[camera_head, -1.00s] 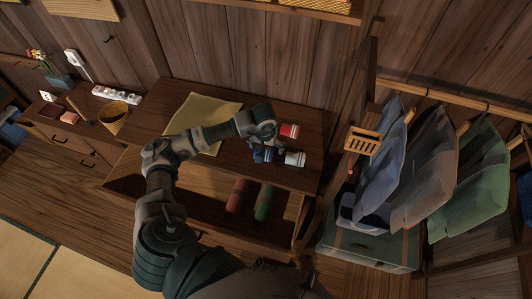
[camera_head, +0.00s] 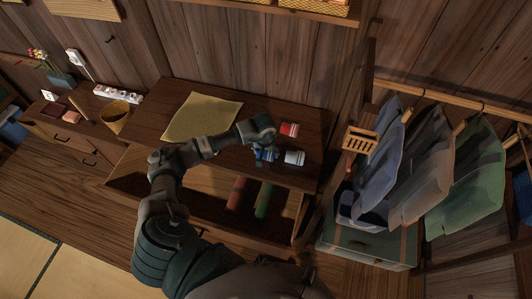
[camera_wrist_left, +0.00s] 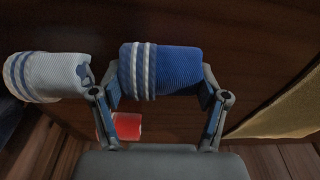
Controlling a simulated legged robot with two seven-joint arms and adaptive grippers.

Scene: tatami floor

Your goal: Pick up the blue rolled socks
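The blue rolled socks (camera_wrist_left: 165,72), with white stripes at one end, lie on the dark wooden table. In the head view the blue socks (camera_head: 266,156) show partly under my left gripper (camera_head: 264,144). In the left wrist view my left gripper (camera_wrist_left: 160,88) is open, with one finger at each end of the blue socks. The socks sit between the fingertips, with hardly any gap; I cannot tell whether both fingers touch them. My right gripper is not in view.
White rolled socks (camera_head: 294,158) lie close beside the blue ones, near the left finger in the wrist view. Red rolled socks (camera_head: 289,129) lie just behind. A yellowish cloth (camera_head: 203,117) covers the table's left part. Hanging clothes and a green chest (camera_head: 368,247) stand right.

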